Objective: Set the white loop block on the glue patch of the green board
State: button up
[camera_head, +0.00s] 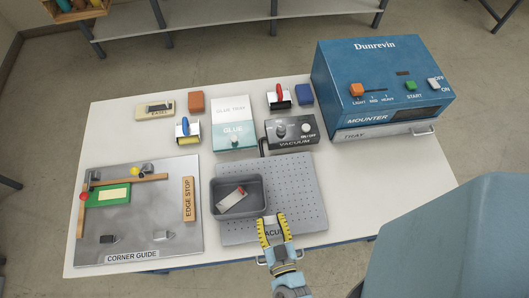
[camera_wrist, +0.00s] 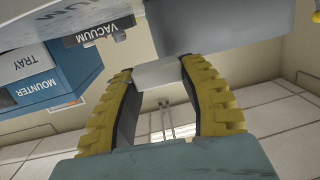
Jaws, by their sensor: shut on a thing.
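The green board (camera_head: 97,199) lies flat in the wooden corner of the corner guide. Its pale cream glue patch (camera_head: 114,195) faces up and is clear. My gripper (camera_head: 271,217) is at the front edge of the perforated plate, far right of the board. In the wrist view its yellow fingers (camera_wrist: 162,68) are shut on a pale, light grey block (camera_wrist: 158,75), which looks like the white loop block. The fingers hide most of its sides. The head view barely shows the held block.
A dark grey bin (camera_head: 216,208) with a white and red item (camera_head: 232,198) stands on the perforated plate (camera_head: 295,190). The edge stop (camera_head: 188,200) and clamps (camera_head: 148,168) stand on the corner guide.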

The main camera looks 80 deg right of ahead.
aim_at(262, 215)
jog(key=shift+w+d+f, duration=0.1)
jog(key=shift+w+f, duration=0.5)
jog(key=shift+f, duration=0.05)
jog(key=shift+w+f+b, duration=0.35)
jog(key=shift+f, duration=1.6)
jog(key=shift+f+b, duration=0.1)
jog(key=shift+b, duration=0.3)
jog(key=o, duration=0.9)
jog(key=shift+r, duration=0.2)
jog(key=shift+p+v, duration=2.05)
jog(key=shift+v, duration=3.95)
jog(key=shift+f, duration=0.1)
